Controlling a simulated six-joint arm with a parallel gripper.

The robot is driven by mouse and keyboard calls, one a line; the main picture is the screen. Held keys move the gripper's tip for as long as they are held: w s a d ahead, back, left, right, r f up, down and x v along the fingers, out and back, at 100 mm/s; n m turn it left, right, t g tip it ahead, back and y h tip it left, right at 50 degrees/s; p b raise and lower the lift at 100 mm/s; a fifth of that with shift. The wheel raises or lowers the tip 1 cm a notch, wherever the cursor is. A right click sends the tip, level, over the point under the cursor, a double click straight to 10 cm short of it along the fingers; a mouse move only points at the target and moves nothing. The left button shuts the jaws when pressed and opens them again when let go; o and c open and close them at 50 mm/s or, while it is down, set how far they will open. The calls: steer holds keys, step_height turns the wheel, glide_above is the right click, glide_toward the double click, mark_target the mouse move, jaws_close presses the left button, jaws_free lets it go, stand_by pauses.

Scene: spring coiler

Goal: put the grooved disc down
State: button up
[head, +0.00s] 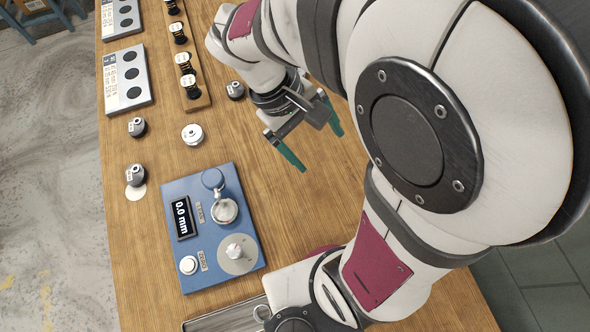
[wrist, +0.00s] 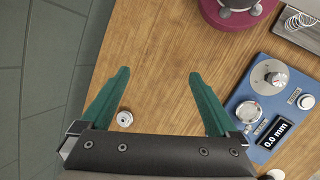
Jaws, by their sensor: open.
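My gripper (head: 321,152) is open, its two green fingers apart above bare wood, right of the blue device. In the wrist view my gripper (wrist: 157,73) has nothing between its fingers. A small pale round disc (wrist: 124,118) with a darker middle lies on the table just beside the left finger, apart from it. My arm seems to hide that disc in the head view. A whitish disc (head: 192,134) with a raised middle lies on the table above the blue device. Grooves are too small to make out on either disc.
The blue device (head: 250,258) has a 0.0 mm display and knobs. Dark capped pieces (head: 137,127) stand to its upper left, one beside a flat pale disc (head: 135,191). A wooden rack (head: 198,101) and printed trays (head: 141,92) lie beyond. Wood right of the device is mostly clear.

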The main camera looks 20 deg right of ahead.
steer(key=s+a+r+m+t+y, duration=0.2)
steer(key=s+a+m+y, duration=0.4)
steer(key=s+m, duration=0.3)
steer(key=shift+s+a+r, duration=0.15)
steer(key=shift+s+a, duration=0.1)
steer(key=shift+a, duration=0.15)
steer(key=shift+o, duration=0.4)
stand_by(0.4)
